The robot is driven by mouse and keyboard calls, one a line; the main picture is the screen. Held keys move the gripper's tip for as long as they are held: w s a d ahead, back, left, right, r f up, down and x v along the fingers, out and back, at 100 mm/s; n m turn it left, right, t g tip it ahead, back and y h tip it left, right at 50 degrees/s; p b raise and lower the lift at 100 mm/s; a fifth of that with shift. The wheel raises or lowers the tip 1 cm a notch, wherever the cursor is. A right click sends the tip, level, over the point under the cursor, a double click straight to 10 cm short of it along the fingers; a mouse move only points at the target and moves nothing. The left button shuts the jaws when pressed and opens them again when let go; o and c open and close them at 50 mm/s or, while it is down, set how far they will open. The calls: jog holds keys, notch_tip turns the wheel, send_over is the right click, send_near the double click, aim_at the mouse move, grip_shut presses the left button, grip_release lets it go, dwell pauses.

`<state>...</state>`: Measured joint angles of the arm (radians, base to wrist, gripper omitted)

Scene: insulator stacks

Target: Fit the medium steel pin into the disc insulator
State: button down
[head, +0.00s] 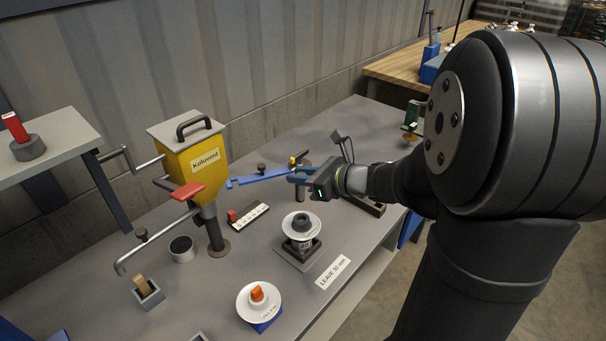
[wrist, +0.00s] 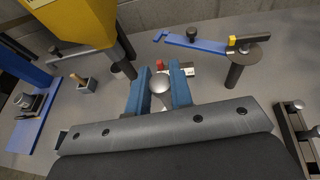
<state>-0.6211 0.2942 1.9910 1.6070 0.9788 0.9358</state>
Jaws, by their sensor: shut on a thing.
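My gripper (head: 297,172) is over the middle of the bench, behind the disc insulator. In the wrist view, its blue fingers (wrist: 158,78) are shut on a steel pin (wrist: 160,86), seen end-on as a rounded shiny head. Its lower part is hidden, and I cannot judge its size. A white disc insulator (head: 288,223) with a dark grey cap sits on a square stand in front of my gripper. A second white disc (head: 242,301) with an orange top sits on a blue base nearer the front.
A yellow hopper (head: 192,160) with long handles stands left. A dark rack (wrist: 294,135) is at right. The "LEAVE 30 mm" label (head: 333,273) marks the front edge.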

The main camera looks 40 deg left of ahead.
aim_at(302, 199)
jog(key=shift+f, duration=2.85)
jog(key=shift+f, duration=1.85)
jog(key=c, duration=1.2)
grip_release()
jog(key=v, duration=1.7)
jog(key=shift+d, duration=0.2)
jog(key=shift+s+a, duration=0.1)
jog(key=x, duration=1.7)
